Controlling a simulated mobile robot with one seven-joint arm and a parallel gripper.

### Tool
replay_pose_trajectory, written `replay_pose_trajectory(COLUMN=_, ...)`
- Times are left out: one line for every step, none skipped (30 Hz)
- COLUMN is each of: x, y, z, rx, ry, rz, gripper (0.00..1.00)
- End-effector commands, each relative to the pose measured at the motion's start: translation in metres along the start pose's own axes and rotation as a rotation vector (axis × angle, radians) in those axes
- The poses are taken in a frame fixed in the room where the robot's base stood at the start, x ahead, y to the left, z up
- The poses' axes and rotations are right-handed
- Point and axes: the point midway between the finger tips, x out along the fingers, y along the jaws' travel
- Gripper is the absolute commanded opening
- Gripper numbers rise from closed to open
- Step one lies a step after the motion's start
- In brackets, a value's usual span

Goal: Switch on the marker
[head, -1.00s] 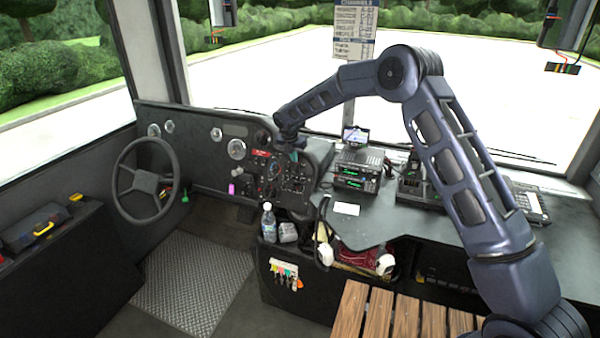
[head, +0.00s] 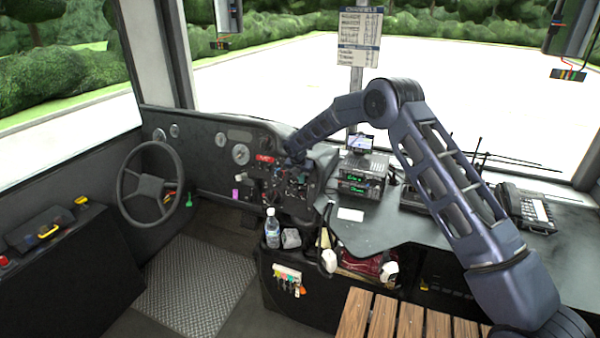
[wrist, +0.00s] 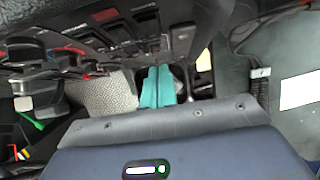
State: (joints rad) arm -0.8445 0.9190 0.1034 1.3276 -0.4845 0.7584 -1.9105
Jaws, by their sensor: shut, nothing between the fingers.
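The dashboard switch panel (head: 285,185) is right of the steering wheel, with a red label, gauges and several small switches. The labels are too small to read, so I cannot tell which switch is the marker or how it is set. My gripper (wrist: 160,84) shows in the wrist view as two teal fingers, shut together and empty. They are in front of the panel's dark row of switches (wrist: 150,45), and I cannot tell whether they touch one. In the head view my wrist is at the panel and hides part of it.
The steering wheel (head: 150,184) stands left of the panel. Stacked radios (head: 360,177) and a phone (head: 528,208) stand on the dark desk to the right. A water bottle (head: 271,228) stands below the panel. The textured floor plate (head: 196,285) is clear.

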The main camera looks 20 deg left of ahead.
Motion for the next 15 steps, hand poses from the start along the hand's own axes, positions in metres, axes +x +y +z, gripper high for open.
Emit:
replay_pose_trajectory(x=0.005, y=0.0, z=0.009, rx=0.003, ry=-0.003, rz=0.001, gripper=0.0)
replay_pose_trajectory(x=0.007, y=0.0, z=0.011, rx=0.002, ry=-0.002, rz=0.001, gripper=0.0)
replay_pose_trajectory(x=0.011, y=0.0, z=0.014, rx=0.002, ry=-0.002, rz=0.001, gripper=0.0)
replay_pose_trajectory(x=0.013, y=0.0, z=0.016, rx=0.002, ry=-0.002, rz=0.001, gripper=0.0)
replay_pose_trajectory(x=0.015, y=0.0, z=0.018, rx=0.002, ry=-0.002, rz=0.001, gripper=0.0)
replay_pose_trajectory(x=0.017, y=0.001, z=0.02, rx=0.001, ry=-0.002, rz=0.002, gripper=0.0)
replay_pose_trajectory(x=0.018, y=0.001, z=0.022, rx=0.001, ry=-0.002, rz=0.002, gripper=0.0)
replay_pose_trajectory(x=0.019, y=0.001, z=0.023, rx=0.001, ry=-0.002, rz=0.002, gripper=0.0)
replay_pose_trajectory(x=0.02, y=0.001, z=0.025, rx=0.001, ry=-0.002, rz=0.002, gripper=0.0)
replay_pose_trajectory(x=0.021, y=0.001, z=0.025, rx=0.001, ry=-0.002, rz=0.002, gripper=0.0)
replay_pose_trajectory(x=0.022, y=0.001, z=0.026, rx=0.001, ry=-0.002, rz=0.002, gripper=0.0)
replay_pose_trajectory(x=0.022, y=0.001, z=0.026, rx=0.001, ry=-0.002, rz=0.002, gripper=0.0)
replay_pose_trajectory(x=0.022, y=0.001, z=0.027, rx=0.001, ry=-0.002, rz=0.002, gripper=0.0)
replay_pose_trajectory(x=0.022, y=0.0, z=0.027, rx=0.001, ry=-0.002, rz=0.002, gripper=0.0)
replay_pose_trajectory(x=0.022, y=0.0, z=0.027, rx=0.001, ry=-0.002, rz=0.002, gripper=0.0)
